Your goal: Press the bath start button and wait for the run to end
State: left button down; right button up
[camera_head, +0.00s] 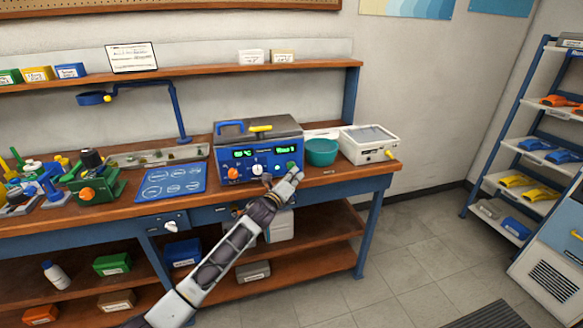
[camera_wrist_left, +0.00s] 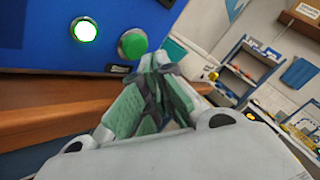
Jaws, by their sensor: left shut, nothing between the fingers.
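The bath (camera_head: 258,150) is a blue box with a grey lid, a yellow handle and green displays, standing on the workbench. Its round green start button (camera_wrist_left: 133,44) shows in the left wrist view, beside a brightly lit white-green lamp (camera_wrist_left: 86,30). In the head view the button (camera_head: 291,165) is at the lower right of the front panel. My left gripper (camera_head: 296,174) is shut and empty, its fingertips (camera_wrist_left: 158,62) just in front of the panel and close beside the button. I cannot tell whether they touch it. My right gripper is out of view.
A teal bowl (camera_head: 321,152) and a white device (camera_head: 369,144) stand right of the bath. A blue mat (camera_head: 171,182) lies to its left, below a blue lamp arm (camera_head: 180,115). Shelves (camera_head: 530,140) stand at the right. The floor (camera_head: 410,240) between is clear.

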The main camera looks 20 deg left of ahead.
pick_arm(q)
jog(key=shift+s+d, duration=0.1)
jog(key=shift+s, duration=0.05)
jog(key=s+d, duration=0.1)
jog(key=s+p, duration=0.1)
jog(key=s+d, duration=0.1)
jog(key=s, duration=0.1)
jog(key=shift+d, duration=0.3)
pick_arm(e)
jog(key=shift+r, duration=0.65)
pick_arm(q)
jog(key=shift+f, duration=0.15)
